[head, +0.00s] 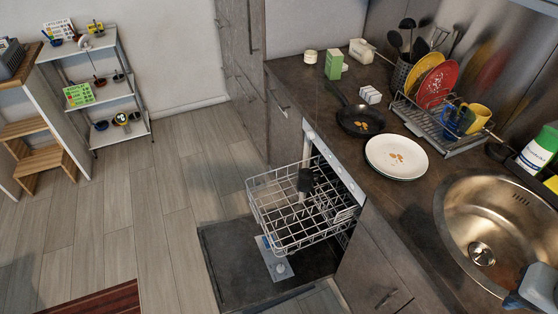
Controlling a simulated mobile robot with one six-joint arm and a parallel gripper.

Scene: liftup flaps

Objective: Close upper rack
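The dishwasher's upper rack (290,235) is a light wire basket, pulled out of the opening under the counter and standing over the lowered door. A dark object with a paler lower end (305,182) is in the rack; I cannot tell what it is. The dishwasher door (225,262) lies open and flat, with a pale dispenser panel on its inner face. The opening behind the rack (325,160) is partly hidden by the rack and the counter edge. My gripper does not show in this view.
The counter above holds a white plate (397,158), a black pan (360,119) and a dish drainer (452,130) with plates and mugs. A round sink (490,225) is at the right. The floor (165,215) left of the door is largely clear; shelves (97,90) stand farther left.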

